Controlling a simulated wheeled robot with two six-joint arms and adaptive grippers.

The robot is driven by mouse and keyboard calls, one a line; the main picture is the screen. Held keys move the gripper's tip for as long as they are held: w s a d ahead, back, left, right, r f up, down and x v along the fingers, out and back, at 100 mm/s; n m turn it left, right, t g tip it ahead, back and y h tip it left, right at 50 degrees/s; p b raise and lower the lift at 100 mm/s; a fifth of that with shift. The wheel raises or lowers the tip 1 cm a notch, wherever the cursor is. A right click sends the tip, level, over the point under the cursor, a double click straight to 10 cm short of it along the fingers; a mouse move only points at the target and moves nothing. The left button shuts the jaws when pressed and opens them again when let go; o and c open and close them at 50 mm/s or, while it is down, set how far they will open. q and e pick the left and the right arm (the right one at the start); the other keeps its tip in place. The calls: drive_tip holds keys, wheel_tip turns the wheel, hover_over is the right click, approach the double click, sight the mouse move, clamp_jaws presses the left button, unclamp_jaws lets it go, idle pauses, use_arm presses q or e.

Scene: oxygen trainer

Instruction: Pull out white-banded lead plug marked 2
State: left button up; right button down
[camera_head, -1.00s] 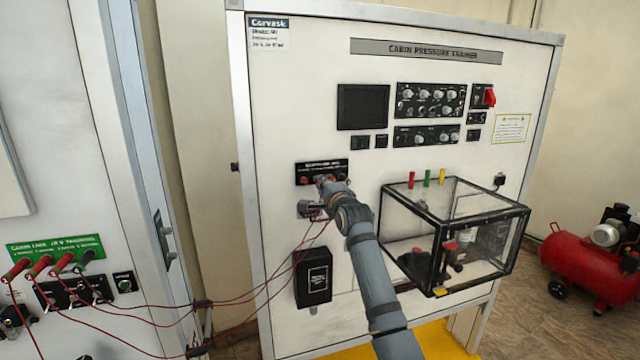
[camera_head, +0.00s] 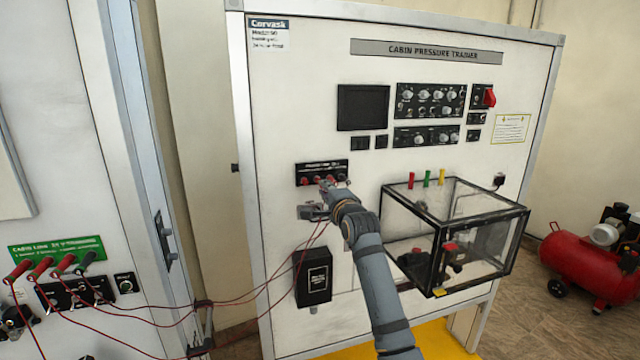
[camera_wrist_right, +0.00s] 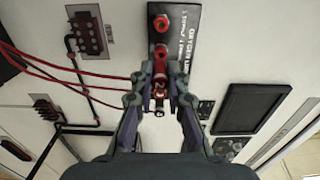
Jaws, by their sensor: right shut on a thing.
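My right gripper (camera_head: 325,188) reaches up to the small black socket strip (camera_head: 322,167) on the white trainer panel. In the right wrist view the gripper (camera_wrist_right: 160,92) is shut on a red lead plug (camera_wrist_right: 160,82) with a pale mark that looks like a 2. The plug points toward the strip (camera_wrist_right: 183,28); whether its tip is in or clear of a socket I cannot tell. Two red sockets, one at the strip's end (camera_wrist_right: 161,23) and one nearer the plug (camera_wrist_right: 160,51), show beyond it. My left gripper is not in view.
Red leads (camera_head: 255,290) hang between this panel and the left panel, where several red-handled plugs (camera_head: 40,268) sit. A clear box (camera_head: 455,235) stands out from the panel right of my arm. A black box (camera_head: 313,277) is below the strip.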

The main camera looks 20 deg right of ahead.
drive_tip(key=shift+s, duration=0.95)
